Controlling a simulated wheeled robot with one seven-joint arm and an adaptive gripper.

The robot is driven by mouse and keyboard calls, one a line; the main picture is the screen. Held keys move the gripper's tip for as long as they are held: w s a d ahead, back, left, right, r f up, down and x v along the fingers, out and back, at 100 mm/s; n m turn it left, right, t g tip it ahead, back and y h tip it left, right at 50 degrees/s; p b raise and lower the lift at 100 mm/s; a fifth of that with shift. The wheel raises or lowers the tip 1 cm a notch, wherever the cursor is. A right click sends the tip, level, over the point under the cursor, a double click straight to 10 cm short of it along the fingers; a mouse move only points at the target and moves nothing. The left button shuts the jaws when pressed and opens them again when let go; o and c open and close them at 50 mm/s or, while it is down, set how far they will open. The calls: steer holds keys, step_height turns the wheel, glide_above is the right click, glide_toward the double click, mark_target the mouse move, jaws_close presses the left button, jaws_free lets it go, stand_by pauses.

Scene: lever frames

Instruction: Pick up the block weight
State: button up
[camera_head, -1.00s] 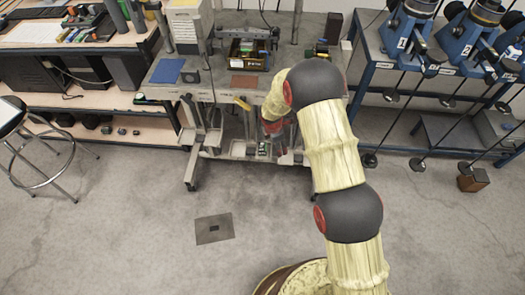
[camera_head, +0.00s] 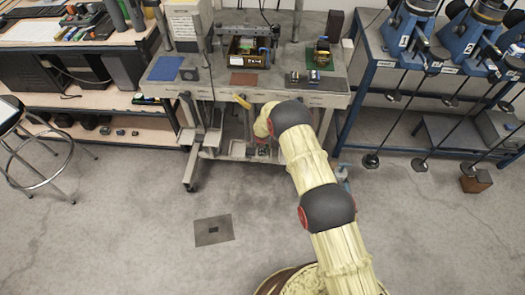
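I cannot tell for sure which thing is the block weight. A brown block (camera_head: 474,180) sits low at the far right, by the blue lever frames, and a dark upright block (camera_head: 334,24) stands at the back right of the grey workbench. My arm reaches from the bottom right up to the front of the workbench. Its last visible cream link (camera_head: 262,122) is at the bench's front edge, left of the bend in the arm. My gripper's fingers cannot be made out; the arm seems to hide them. Both blocks are well apart from the arm.
Blue lever frames (camera_head: 455,42) with hanging rods stand at right. A stool (camera_head: 38,150) is at left.

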steer(key=b+x, duration=0.1)
steer(key=x, duration=0.2)
steer(key=shift+w+d+f, duration=0.15)
steer(key=shift+d+f, duration=0.05)
steer(key=shift+f, duration=0.1)
steer(key=shift+c, duration=0.9)
jaws_close()
steer(key=shift+w+r, duration=0.1)
steer(key=shift+r, duration=0.05)
